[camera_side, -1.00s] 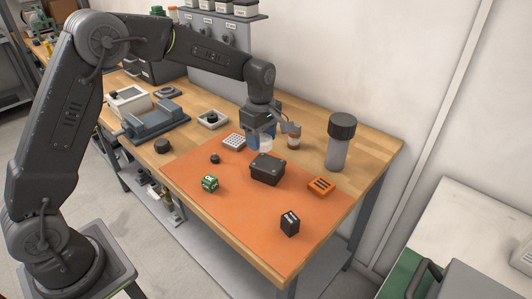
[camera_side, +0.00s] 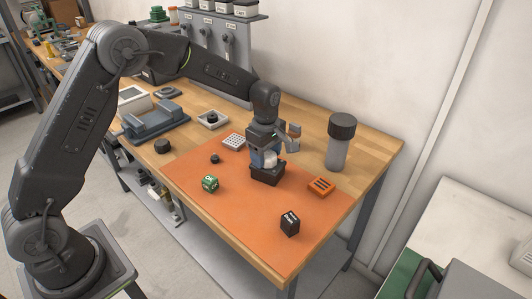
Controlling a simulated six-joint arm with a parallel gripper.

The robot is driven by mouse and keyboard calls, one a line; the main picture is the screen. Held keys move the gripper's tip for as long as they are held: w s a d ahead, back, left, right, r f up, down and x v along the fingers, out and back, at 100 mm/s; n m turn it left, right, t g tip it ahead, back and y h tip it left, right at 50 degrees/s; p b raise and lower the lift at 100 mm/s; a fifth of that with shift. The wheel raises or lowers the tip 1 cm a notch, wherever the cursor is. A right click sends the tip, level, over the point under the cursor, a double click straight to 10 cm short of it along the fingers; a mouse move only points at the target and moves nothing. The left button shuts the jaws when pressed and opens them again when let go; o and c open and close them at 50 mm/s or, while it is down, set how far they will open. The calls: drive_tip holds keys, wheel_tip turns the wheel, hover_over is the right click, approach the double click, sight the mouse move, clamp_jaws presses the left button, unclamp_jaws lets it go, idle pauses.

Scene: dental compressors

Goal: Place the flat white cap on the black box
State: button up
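The black box (camera_side: 265,177) stands on the orange mat (camera_side: 228,213), its top largely covered by my gripper. My gripper (camera_side: 268,158) points down right above the box. A flat white cap (camera_side: 270,157) is between its fingers and appears gripped. The cap is at or just above the box's top; I cannot tell whether they touch. The fingers hide part of the cap.
An orange slotted block (camera_side: 321,186), a small black block (camera_side: 290,223), a green block (camera_side: 210,184) and a black knob (camera_side: 214,158) lie around the box. A tall dark-lidded container (camera_side: 340,143) stands at the back right. The front mat is mostly clear.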

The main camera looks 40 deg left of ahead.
sight(266, 153)
drive_tip(key=shift+o, duration=1.4)
drive_tip(key=shift+r, duration=0.1)
wheel_tip(266, 153, up, 12)
drive_tip(key=shift+r, duration=0.2)
drive_tip(key=s+r+m+t, duration=0.1)
drive_tip(key=s+r+m, duration=0.3)
drive_tip(key=s, duration=0.3)
drive_tip(key=s+r+m+t, duration=0.2)
drive_tip(key=s+r+m, duration=0.3)
drive_tip(key=s, duration=0.2)
drive_tip(key=s+f+m+t, duration=0.2)
drive_tip(key=s+m, duration=0.7)
drive_tip(key=s, duration=0.6)
drive_tip(key=shift+s+a+f+t, duration=0.3)
drive_tip(key=shift+a+f, duration=0.15)
drive_tip(key=shift+f, duration=0.25)
